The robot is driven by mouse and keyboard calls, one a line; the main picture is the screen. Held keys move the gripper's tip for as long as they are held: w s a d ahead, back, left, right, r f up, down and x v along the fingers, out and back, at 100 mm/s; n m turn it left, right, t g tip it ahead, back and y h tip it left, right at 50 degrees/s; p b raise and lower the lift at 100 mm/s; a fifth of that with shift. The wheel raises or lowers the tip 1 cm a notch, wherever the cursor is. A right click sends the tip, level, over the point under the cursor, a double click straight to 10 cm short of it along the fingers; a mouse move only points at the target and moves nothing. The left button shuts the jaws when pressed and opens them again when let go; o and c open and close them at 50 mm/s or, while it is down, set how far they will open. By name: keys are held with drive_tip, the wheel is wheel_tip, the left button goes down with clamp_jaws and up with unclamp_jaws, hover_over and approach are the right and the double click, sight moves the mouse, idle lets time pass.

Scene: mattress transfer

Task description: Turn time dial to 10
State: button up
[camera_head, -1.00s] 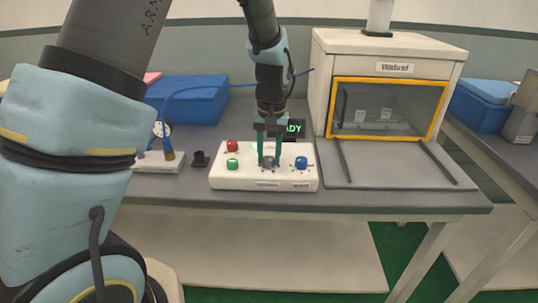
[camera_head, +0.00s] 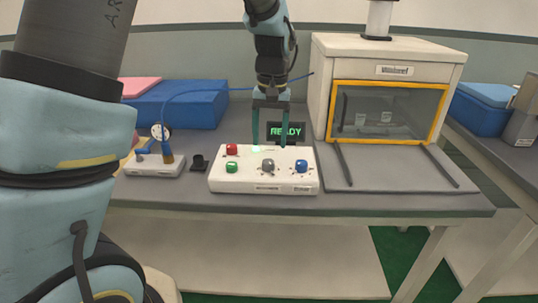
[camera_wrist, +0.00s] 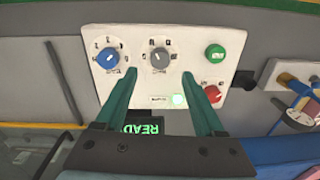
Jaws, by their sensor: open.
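A white control box (camera_head: 225,183) stands on the grey bench. It bears a red knob (camera_head: 232,149), a green knob (camera_head: 232,168), a grey dial (camera_head: 267,166) and a blue dial (camera_head: 301,166) with marks around each dial. The grey dial (camera_wrist: 160,58) and blue dial (camera_wrist: 107,58) also show in the wrist view; their small labels are too blurred to read. I cannot tell which one is the time dial. My gripper (camera_head: 270,143) is open, its green fingers empty above the back part of the box, apart from the dials. A display (camera_head: 287,131) behind reads READY.
A white fume hood (camera_head: 390,60) with a yellow-framed window stands right of the box. A small device with a gauge (camera_head: 155,165) and a black holder (camera_head: 200,162) stand left. A blue box (camera_head: 180,105) lies behind them.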

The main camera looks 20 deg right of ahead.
sight(270, 161)
drive_tip(key=shift+d+r, duration=0.1)
drive_tip(key=shift+r, duration=2.1)
drive_tip(key=w+a+f+n, duration=0.2)
drive_tip(key=a+f, duration=0.1)
drive_tip(key=a, duration=1.4)
drive_tip(key=s+a+f+n, duration=0.1)
drive_tip(key=s+a, duration=0.2)
drive_tip(key=a, duration=0.4)
drive_tip(key=s+a+f+n+t, duration=0.1)
drive_tip(key=s+a+f, duration=0.1)
drive_tip(key=a, duration=0.4)
drive_tip(key=shift+s+a+f+n+h, duration=0.3)
drive_tip(key=shift+s+a, duration=0.1)
drive_tip(key=shift+s, duration=0.15)
drive_tip(key=shift+c, duration=0.4)
